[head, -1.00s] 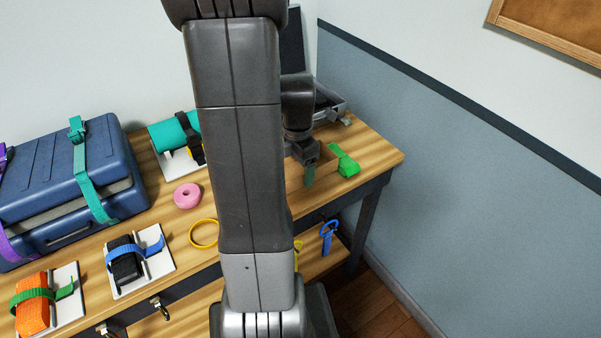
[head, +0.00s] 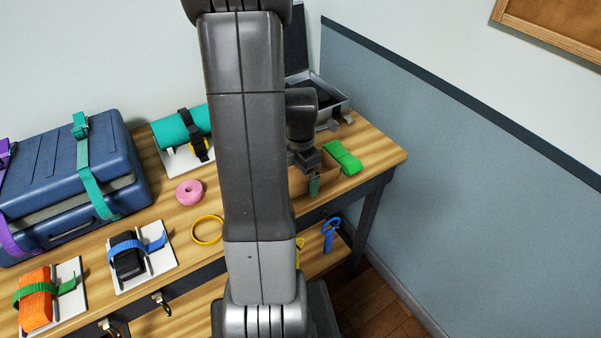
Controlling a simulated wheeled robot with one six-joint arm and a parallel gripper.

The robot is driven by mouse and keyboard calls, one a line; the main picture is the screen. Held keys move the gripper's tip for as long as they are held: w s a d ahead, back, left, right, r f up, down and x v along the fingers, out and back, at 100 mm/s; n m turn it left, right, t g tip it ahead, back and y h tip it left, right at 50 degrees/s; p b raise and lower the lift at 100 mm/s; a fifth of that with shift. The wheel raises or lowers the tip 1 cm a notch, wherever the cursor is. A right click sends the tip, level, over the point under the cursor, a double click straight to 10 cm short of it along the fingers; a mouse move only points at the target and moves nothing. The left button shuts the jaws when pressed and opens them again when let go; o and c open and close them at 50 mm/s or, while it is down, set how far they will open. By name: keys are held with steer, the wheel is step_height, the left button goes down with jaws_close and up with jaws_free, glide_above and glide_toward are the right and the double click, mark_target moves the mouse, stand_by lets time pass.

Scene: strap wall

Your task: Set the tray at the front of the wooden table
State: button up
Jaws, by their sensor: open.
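A small tan, box-like tray (head: 328,177) sits on the right part of the wooden table (head: 376,150), close to its front edge. My own arm hides its left side, and my gripper hides part of its middle. My gripper (head: 311,178) is open, pointing down at the tray, with a greenish fingertip in front of the tray's near side. I cannot tell whether the fingers touch it.
A green folded strap (head: 343,157) lies just right of the tray. Behind stands an open grey case (head: 330,100). To the left are a pink ring (head: 189,192), a yellow ring (head: 207,230), a teal roll (head: 182,128) and a blue suitcase (head: 60,175). A blue strap (head: 330,234) hangs at the front.

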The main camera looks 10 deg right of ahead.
mark_target(301, 180)
step_height(301, 180, up, 12)
stand_by(0.4)
